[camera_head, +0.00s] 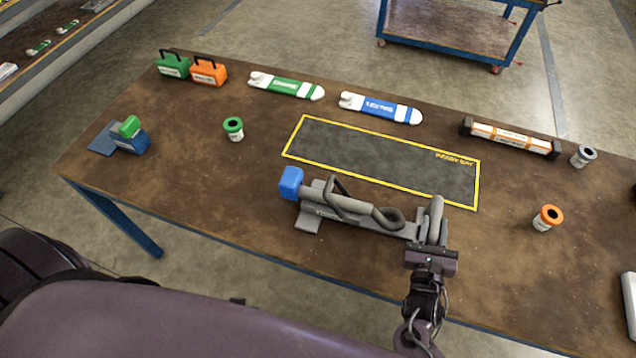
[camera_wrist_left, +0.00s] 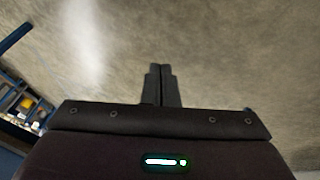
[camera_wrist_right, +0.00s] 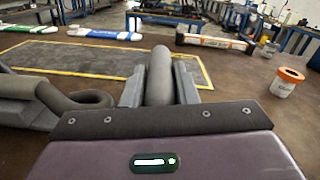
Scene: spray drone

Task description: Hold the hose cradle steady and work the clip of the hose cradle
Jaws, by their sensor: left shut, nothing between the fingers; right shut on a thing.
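The grey hose cradle (camera_head: 350,214) lies on the brown table, in front of the yellow-outlined mat. A blue block, which may be its clip (camera_head: 291,183), sits at its left end. A dark bent hose (camera_head: 385,217) runs along it. My right gripper (camera_head: 435,228) is at the cradle's right end, shut on an upright grey handle (camera_head: 436,207). In the right wrist view the rounded handle (camera_wrist_right: 160,75) stands between the two fingers. My left gripper (camera_wrist_left: 160,70) is shut and empty, over bare floor in the left wrist view. It does not show in the head view.
The yellow-outlined mat (camera_head: 385,155) is empty. Behind it lie a green-white tool (camera_head: 287,86) and a blue-white tool (camera_head: 381,107). An orange-lidded jar (camera_head: 547,217) stands right of the cradle, a green-lidded jar (camera_head: 233,128) behind left. A blue-green block (camera_head: 130,135) is at far left.

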